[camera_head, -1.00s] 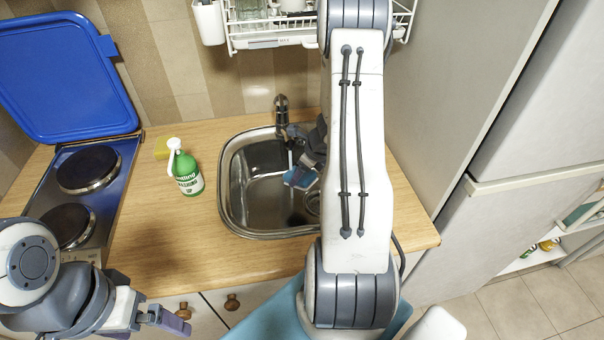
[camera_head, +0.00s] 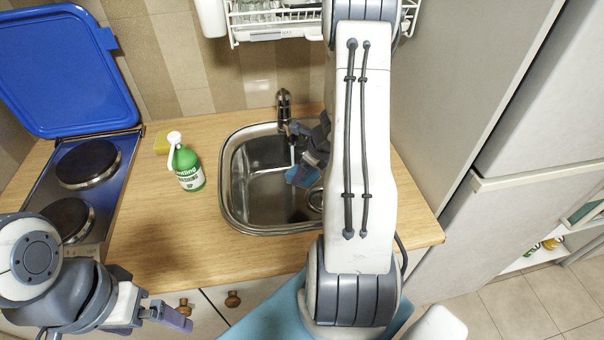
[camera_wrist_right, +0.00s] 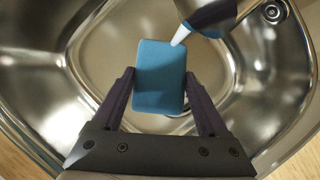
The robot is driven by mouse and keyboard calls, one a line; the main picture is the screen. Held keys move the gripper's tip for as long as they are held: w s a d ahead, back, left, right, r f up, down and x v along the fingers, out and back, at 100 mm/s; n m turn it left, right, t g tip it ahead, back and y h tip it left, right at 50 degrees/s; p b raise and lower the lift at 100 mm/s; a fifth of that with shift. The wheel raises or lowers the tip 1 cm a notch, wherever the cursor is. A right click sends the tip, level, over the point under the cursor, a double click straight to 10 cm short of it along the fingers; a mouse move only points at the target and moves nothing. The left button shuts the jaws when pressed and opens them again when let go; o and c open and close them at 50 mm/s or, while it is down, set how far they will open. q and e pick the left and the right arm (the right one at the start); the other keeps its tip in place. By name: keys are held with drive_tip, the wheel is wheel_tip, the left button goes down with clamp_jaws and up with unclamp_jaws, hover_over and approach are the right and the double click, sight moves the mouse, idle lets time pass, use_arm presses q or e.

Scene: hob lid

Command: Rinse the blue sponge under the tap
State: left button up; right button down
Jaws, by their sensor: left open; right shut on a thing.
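The blue sponge (camera_head: 303,176) is over the sink basin (camera_head: 236,205), below the tap (camera_head: 284,108). My right gripper (camera_wrist_right: 158,82) is shut on it, with one finger at each side edge. In the right wrist view the sponge (camera_wrist_right: 158,95) shows its broad face, and the dark tap spout (camera_wrist_right: 208,14) sits at its upper right. A thin white stream (camera_head: 293,153) falls from the tap to the sponge's corner by the spout. My left gripper (camera_head: 168,316) is open and empty in front of the counter, well away from the sink. My right arm hides the sink's right side.
A dish rack (camera_head: 270,30) hangs above. A tall white cabinet (camera_head: 450,90) bounds the right.

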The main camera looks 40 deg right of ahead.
sight(306, 188)
drive_tip(key=shift+s+a+f+b, duration=0.1)
drive_tip(key=shift+s+a+b, duration=0.45)
drive_tip(key=shift+s+b, duration=0.15)
drive_tip(key=shift+s+a+f+b, duration=0.1)
drive_tip(key=shift+s+a+b, duration=0.45)
drive_tip(key=shift+s, duration=0.2)
drive_tip(key=shift+s+a+r+b, duration=0.15)
drive_tip(key=shift+s+a+b, duration=0.55)
drive_tip(key=shift+s, duration=0.35)
drive_tip(key=s+a+r+p, duration=0.1)
drive_tip(key=s+a+r, duration=0.2)
drive_tip(key=s+r, duration=0.1)
idle(0.3)
